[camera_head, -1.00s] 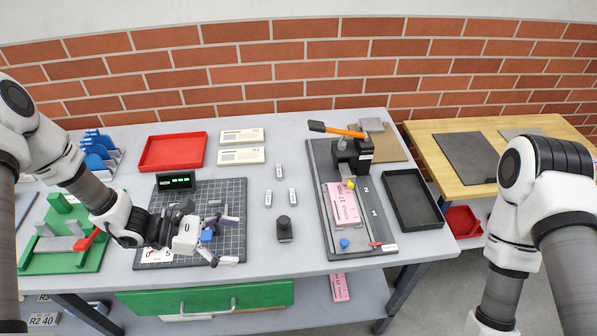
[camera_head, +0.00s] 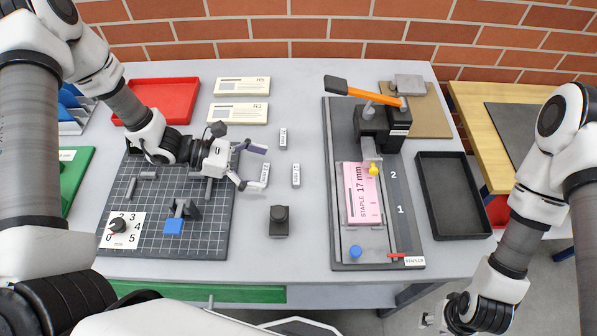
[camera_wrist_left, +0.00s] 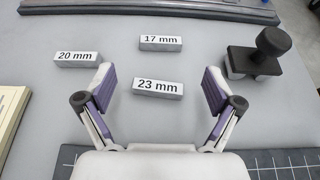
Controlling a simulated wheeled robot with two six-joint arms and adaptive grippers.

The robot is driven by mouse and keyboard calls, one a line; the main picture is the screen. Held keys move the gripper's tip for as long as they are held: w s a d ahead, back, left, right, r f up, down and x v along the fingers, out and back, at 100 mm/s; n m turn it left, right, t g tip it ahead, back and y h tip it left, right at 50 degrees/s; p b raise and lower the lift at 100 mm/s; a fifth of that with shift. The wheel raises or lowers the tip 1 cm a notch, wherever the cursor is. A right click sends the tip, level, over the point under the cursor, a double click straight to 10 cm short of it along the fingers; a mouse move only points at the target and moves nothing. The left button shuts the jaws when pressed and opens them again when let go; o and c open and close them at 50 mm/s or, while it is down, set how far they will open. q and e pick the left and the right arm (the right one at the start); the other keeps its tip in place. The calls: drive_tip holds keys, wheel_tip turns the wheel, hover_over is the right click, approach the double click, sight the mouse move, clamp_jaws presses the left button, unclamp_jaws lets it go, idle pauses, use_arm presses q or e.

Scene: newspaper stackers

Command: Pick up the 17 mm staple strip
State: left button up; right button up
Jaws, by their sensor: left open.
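The 17 mm staple strip (camera_wrist_left: 160,43) is a small grey block with a white label, lying on the table beyond my fingertips in the left wrist view. In the head view the same strip (camera_head: 296,175) lies right of my left gripper. My left gripper (camera_head: 254,167) is open and empty, pointing right; its fingers also show in the wrist view (camera_wrist_left: 158,76). The 23 mm strip (camera_wrist_left: 158,89) appears between the open fingers. The 20 mm strip (camera_wrist_left: 77,60) lies to the left. My right gripper (camera_head: 436,318) is partly visible at the bottom edge, its fingers unclear.
A black-knobbed block (camera_head: 279,220) stands in front of the strips. A stapler (camera_head: 383,130) on a dark base holds a pink pack (camera_head: 363,195) farther right. A gridded mat (camera_head: 190,235) lies under my left arm. Bare table surrounds the strips.

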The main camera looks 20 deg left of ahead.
sight(294, 174)
use_arm(q)
drive_tip(key=x, duration=0.2)
drive_tip(key=p+x, duration=0.1)
drive_tip(key=x, duration=0.1)
drive_tip(key=p+x, duration=0.1)
drive_tip(key=x, duration=0.1)
drive_tip(key=shift+s+d+r, duration=0.1)
drive_tip(key=shift+d+r, duration=0.1)
drive_tip(key=shift+r, duration=0.05)
drive_tip(key=shift+w+d+f, duration=0.25)
drive_tip(key=shift+d, duration=0.1)
drive_tip(key=c, duration=1.1)
